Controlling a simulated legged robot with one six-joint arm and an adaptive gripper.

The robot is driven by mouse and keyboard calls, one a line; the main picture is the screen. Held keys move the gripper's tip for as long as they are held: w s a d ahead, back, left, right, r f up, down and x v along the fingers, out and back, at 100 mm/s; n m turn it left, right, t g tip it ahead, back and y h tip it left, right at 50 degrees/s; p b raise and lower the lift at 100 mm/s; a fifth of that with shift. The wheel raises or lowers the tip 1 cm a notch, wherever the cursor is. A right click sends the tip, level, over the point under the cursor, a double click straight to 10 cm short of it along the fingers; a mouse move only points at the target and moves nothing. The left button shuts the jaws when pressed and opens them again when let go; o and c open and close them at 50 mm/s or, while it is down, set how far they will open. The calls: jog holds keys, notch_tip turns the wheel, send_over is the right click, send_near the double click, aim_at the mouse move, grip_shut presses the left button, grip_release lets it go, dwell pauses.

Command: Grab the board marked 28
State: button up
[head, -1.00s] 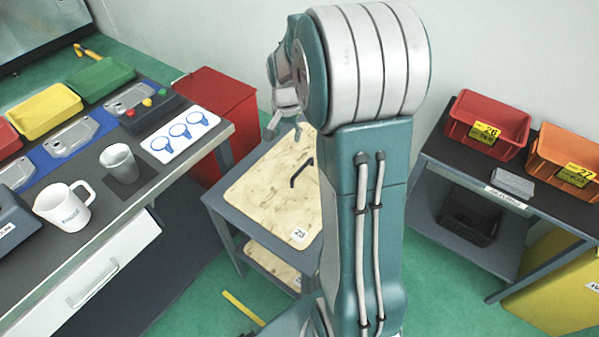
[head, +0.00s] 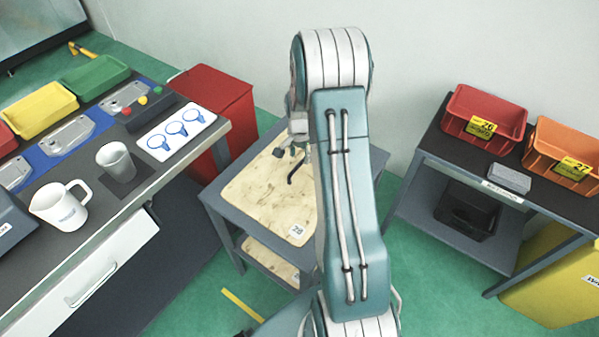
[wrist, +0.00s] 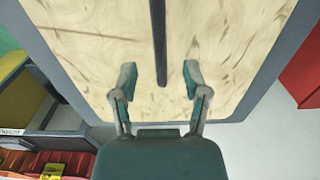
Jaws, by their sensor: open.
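The board marked 28 (head: 255,203) is a pale, streaked wooden panel lying on top of a grey cart. A black bar handle (head: 297,166) stands on it, and its number label (head: 297,231) is near the front edge. My gripper (head: 293,153) is above the board, partly hidden behind my arm. In the wrist view my gripper (wrist: 158,80) is open, with one finger on each side of the dark handle (wrist: 158,40). The fingers are not touching the handle; their exact height over it cannot be told.
A second wooden board (head: 270,262) lies on the cart's lower shelf. A workbench (head: 90,215) with a jug and cup stands left. A red bin (head: 222,105) is behind it. A grey table (head: 425,150) with red and orange bins stands right.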

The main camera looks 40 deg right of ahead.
aim_at(299, 164)
notch_tip(299, 164, down, 4)
jog(key=shift+f, duration=0.25)
grip_shut()
jog(key=shift+w, duration=0.1)
jog(key=shift+r, duration=0.1)
